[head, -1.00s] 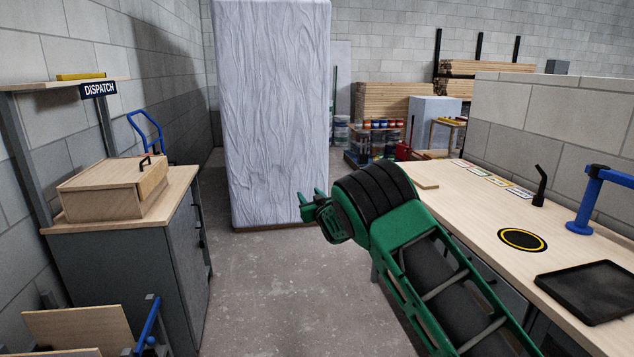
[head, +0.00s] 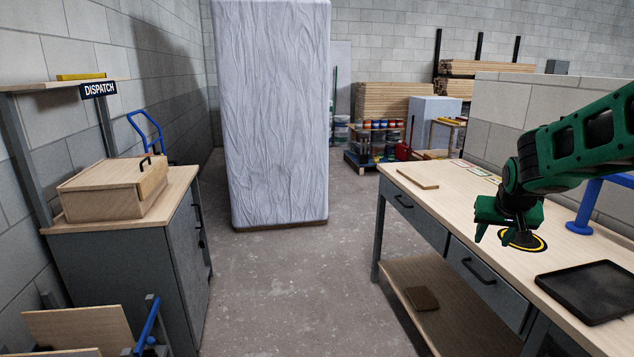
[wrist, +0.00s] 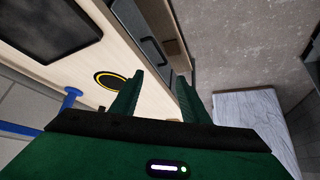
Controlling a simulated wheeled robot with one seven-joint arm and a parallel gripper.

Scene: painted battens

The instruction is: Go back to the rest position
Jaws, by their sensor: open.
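My gripper (head: 496,236) is green and hangs above the right workbench (head: 462,216), fingers pointing down, in front of the black and yellow round mark (head: 537,243). In the wrist view its two fingers (wrist: 158,100) stand apart with nothing between them. The round mark also shows in the wrist view (wrist: 110,80), left of the fingers. My arm reaches in from the right edge of the head view.
A black tray (head: 588,291) and a blue stand (head: 582,215) are on the bench. A wooden box (head: 115,190) sits on the left cabinet. A tall wrapped block (head: 275,120) stands behind the clear floor (head: 290,300).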

